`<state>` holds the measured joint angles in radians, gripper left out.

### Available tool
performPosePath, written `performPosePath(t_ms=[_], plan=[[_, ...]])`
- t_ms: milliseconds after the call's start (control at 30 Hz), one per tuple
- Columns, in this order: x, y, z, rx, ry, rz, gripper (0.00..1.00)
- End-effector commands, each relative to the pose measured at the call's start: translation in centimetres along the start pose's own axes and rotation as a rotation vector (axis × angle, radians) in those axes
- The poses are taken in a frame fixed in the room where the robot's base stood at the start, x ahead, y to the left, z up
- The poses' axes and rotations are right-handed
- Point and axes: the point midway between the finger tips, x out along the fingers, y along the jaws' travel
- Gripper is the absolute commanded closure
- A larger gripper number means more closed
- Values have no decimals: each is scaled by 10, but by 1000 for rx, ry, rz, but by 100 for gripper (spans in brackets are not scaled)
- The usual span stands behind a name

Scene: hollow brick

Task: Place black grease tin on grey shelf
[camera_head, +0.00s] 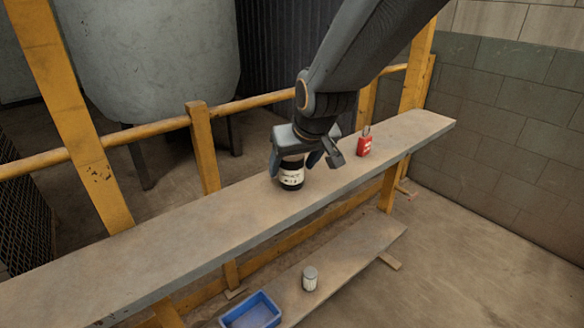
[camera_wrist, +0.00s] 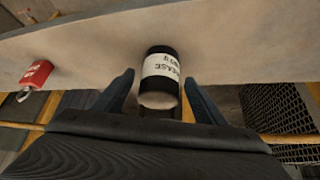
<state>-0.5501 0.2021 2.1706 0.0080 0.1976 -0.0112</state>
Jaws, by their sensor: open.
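The black grease tin (camera_head: 291,173) has a white label and stands upright on the long upper shelf (camera_head: 190,236), whose top looks grey-brown. The label, partly reading "GREASE", shows in the wrist view, where the tin (camera_wrist: 161,72) is just ahead of and between my fingers. My gripper (camera_head: 296,163) is open around the top of the tin in the head view. In the wrist view, the two fingertips of my gripper (camera_wrist: 158,82) stand apart on either side of the tin, with gaps showing. My gripper hides the tin's top in the head view.
A red padlock (camera_head: 364,145) stands on the same shelf, right of my gripper; it also shows in the wrist view (camera_wrist: 36,75). A lower shelf (camera_head: 345,262) holds a blue bin (camera_head: 252,312) and a small pale tin (camera_head: 310,279). Yellow posts and rails (camera_head: 204,150) run behind.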

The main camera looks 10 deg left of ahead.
Motion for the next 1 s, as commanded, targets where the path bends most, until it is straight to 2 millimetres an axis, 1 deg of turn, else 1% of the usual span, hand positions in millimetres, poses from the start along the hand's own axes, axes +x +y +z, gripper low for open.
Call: performPosePath(t_ms=[33,300,500,600,700,933,1000], plan=[[-8,0,-1,0,4,0,35],[-56,0,-1,0,5,0,35],[-86,0,-1,0,4,0,35],[-96,0,0,0,2,0,35],[-103,0,0,0,0,0,35],[-106,0,1,1,-1,0,35],[-104,6,6,10,-11,6,35]])
